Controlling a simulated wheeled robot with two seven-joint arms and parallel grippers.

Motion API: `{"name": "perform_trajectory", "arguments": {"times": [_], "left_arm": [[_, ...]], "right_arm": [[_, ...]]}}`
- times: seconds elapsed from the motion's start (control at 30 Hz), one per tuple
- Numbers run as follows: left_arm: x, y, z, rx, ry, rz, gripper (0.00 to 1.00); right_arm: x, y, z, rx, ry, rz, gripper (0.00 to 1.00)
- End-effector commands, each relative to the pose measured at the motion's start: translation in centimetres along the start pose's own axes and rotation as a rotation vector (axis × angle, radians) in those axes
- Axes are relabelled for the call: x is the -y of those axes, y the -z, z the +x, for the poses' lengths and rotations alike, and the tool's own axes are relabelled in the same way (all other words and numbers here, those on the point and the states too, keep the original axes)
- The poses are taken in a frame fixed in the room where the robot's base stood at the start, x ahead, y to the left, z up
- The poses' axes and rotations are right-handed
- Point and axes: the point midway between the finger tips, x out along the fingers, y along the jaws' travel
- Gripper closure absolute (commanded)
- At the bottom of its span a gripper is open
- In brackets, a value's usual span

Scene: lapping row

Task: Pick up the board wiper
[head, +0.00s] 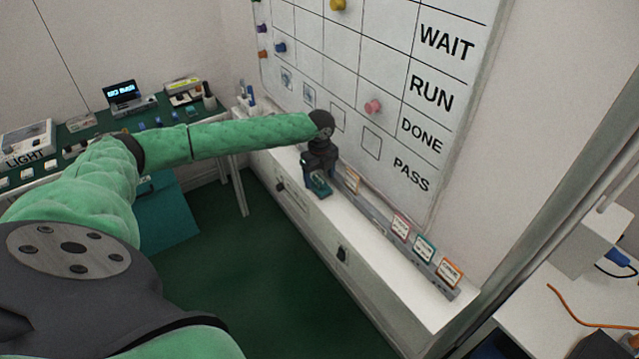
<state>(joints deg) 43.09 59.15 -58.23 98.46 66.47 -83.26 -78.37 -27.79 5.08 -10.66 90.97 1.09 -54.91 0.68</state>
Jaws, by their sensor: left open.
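My left arm reaches across to the ledge under the whiteboard. Its dark left gripper (318,181) points down at the ledge and is open. A small dark-teal piece shows at its fingertips, low over the ledge. I cannot tell whether this is the board wiper or part of the gripper, so I cannot make out the wiper for sure. The gripper hides part of the ledge there. My right gripper is not in view.
The whiteboard (388,63) with coloured magnets rises behind the white ledge (345,219). Several small framed cards (424,248) stand in a grey rail to the right of the gripper. A green-topped bench (165,113) is at the left. A pale table with an orange cable (578,319) is at the right.

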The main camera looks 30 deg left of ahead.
Motion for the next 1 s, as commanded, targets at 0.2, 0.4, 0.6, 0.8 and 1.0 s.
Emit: {"name": "perform_trajectory", "arguments": {"times": [0.2,0.4,0.6,0.8,1.0], "left_arm": [[-0.1,0.0,1.7,-0.001,-0.001,0.000,0.29],[-0.1,0.0,1.9,0.000,-0.001,0.000,0.29],[-0.1,0.0,1.8,0.000,-0.001,0.000,0.59],[-0.1,0.0,1.8,0.000,-0.001,0.000,0.78],[0.0,0.0,1.7,0.000,-0.001,0.000,0.78]], "right_arm": [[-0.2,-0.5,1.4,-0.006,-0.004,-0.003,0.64],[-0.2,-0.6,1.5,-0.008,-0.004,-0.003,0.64],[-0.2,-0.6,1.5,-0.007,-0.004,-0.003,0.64],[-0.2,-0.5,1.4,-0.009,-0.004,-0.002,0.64],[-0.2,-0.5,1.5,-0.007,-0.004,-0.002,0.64]]}}
